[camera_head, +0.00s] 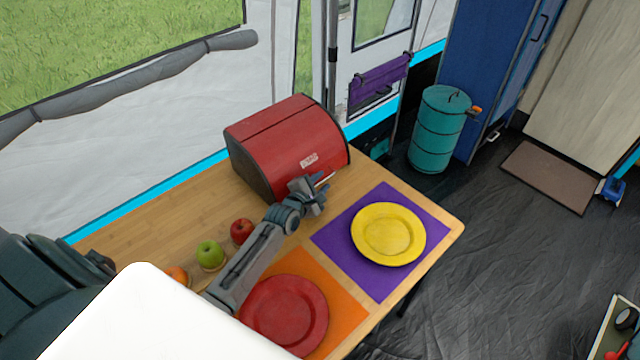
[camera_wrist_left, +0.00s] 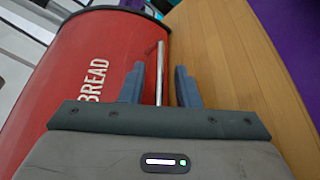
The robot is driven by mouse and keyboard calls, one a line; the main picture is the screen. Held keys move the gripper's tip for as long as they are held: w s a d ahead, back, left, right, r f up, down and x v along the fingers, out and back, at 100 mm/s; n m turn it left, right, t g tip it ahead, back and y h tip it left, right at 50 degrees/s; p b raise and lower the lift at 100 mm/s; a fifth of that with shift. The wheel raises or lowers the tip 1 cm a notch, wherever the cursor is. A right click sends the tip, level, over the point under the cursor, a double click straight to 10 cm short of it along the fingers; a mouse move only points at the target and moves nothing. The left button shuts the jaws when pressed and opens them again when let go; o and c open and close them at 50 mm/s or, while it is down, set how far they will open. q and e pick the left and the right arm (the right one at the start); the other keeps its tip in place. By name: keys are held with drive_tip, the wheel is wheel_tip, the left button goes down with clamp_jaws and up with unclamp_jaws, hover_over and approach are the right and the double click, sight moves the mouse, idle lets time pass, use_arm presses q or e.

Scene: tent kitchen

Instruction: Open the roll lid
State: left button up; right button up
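A red bread box (camera_head: 290,145) with a curved roll lid stands at the back of the wooden table, its lid down. It also fills the left of the left wrist view (camera_wrist_left: 85,65), with the word BREAD on the lid. A thin metal handle bar (camera_wrist_left: 160,75) runs along the lid's lower front edge. My left gripper (camera_head: 322,186) is at the box's front, by the handle. In the left wrist view its two fingers (camera_wrist_left: 159,85) are apart, with the bar between them and a gap to the right finger. My right gripper is not in view.
A yellow plate (camera_head: 388,234) on a purple mat (camera_head: 335,238) lies right of my gripper. A red plate (camera_head: 285,315) on an orange mat (camera_head: 345,310), a red apple (camera_head: 242,231) and a green apple (camera_head: 210,254) lie near my left forearm.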

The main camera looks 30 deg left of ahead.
use_arm(q)
clamp_jaws()
drive_tip(key=shift+r, duration=0.1)
